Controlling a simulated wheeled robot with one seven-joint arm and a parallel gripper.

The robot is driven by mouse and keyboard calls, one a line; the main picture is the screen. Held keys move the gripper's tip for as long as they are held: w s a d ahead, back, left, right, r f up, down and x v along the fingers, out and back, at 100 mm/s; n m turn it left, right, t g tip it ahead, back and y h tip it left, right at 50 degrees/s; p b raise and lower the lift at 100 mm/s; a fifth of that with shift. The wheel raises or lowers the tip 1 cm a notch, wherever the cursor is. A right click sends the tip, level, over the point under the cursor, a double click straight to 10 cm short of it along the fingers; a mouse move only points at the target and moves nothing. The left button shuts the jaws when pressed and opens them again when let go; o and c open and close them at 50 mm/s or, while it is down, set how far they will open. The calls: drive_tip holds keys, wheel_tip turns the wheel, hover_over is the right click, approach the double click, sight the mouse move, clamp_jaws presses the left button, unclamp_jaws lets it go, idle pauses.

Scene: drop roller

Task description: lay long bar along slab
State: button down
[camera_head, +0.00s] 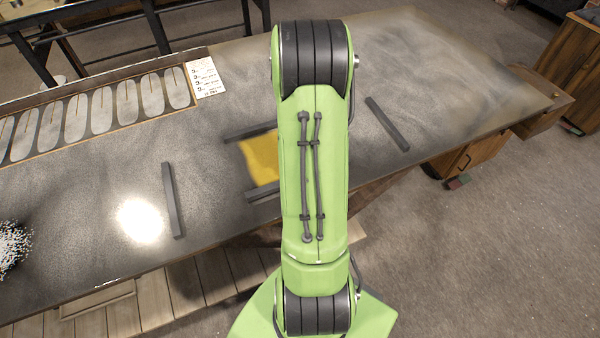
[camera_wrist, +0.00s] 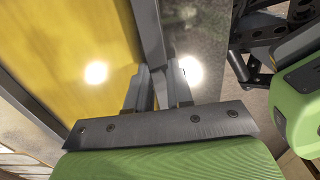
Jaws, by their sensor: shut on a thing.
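A yellow slab (camera_head: 262,158) lies on the grey worktop, partly hidden behind my arm in the head view. It fills the left of the wrist view (camera_wrist: 75,50). Dark bars show at its far side (camera_head: 249,131) and near side (camera_head: 263,196), both partly covered by my arm. In the wrist view my gripper (camera_wrist: 158,82) is shut on a dark bar (camera_wrist: 149,30), which runs beside the slab's edge. Whether this bar touches the slab or worktop is unclear. Another bar (camera_wrist: 28,104) runs along the slab's other side. The head view hides my gripper.
Loose dark bars lie on the worktop to the left (camera_head: 173,205) and right (camera_head: 387,124). A tray of oval pieces (camera_head: 100,110) and a printed card (camera_head: 205,77) are at the back left. White granules (camera_head: 12,246) lie at the left edge. Open worktop (camera_head: 430,60) is at the right.

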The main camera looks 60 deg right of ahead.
drive_tip(key=shift+f, duration=0.15)
drive_tip(key=c, duration=1)
unclamp_jaws()
wheel_tip(320, 180, up, 12)
drive_tip(key=p, duration=0.2)
drive_tip(key=w+a+r+m+t+h, duration=0.1)
drive_tip(key=a+r+m, duration=0.1)
drive_tip(key=a+r, duration=0.35)
drive_tip(key=w+a+r+m+t, duration=0.1)
drive_tip(key=w+a+r+m, duration=0.15)
drive_tip(key=a, duration=0.55)
drive_tip(key=s+a+r+m+t, duration=0.1)
drive_tip(key=s+a+r+m, duration=0.1)
drive_tip(key=a, duration=0.4)
drive_tip(key=s+a+r+m+t+y, duration=0.1)
drive_tip(key=s+a+r+m+t, duration=0.1)
drive_tip(key=s+a+m, duration=0.3)
drive_tip(key=shift+s+a+t, duration=0.3)
drive_tip(key=shift+s+a, duration=0.6)
drive_tip(key=shift+a, duration=0.25)
